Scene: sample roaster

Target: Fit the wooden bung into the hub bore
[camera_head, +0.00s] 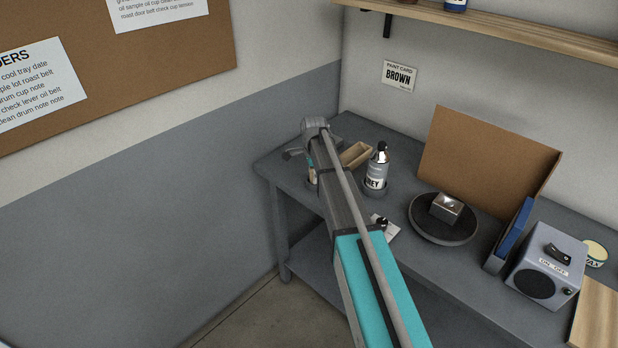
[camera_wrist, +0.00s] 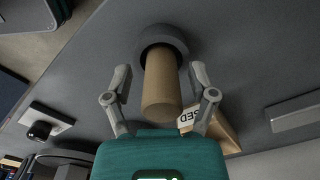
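In the wrist view the wooden bung (camera_wrist: 161,84), a plain tan cylinder, stands with its far end inside a dark grey ring (camera_wrist: 178,38). My gripper (camera_wrist: 160,76) is open, with one finger on each side of the bung and a visible gap to each. In the head view my gripper (camera_head: 312,170) is at the left end of the bench, largely hidden behind my arm. A shiny metal block (camera_head: 446,207) with a small dark spot on top sits on a round dark turntable (camera_head: 422,226). I cannot tell whether that spot is the hub bore.
A white card with a black knob (camera_head: 383,223) lies nearer the front. A cardboard screen (camera_head: 480,150), blue folder (camera_head: 515,228) and grey switch box (camera_head: 547,270) flank the turntable.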

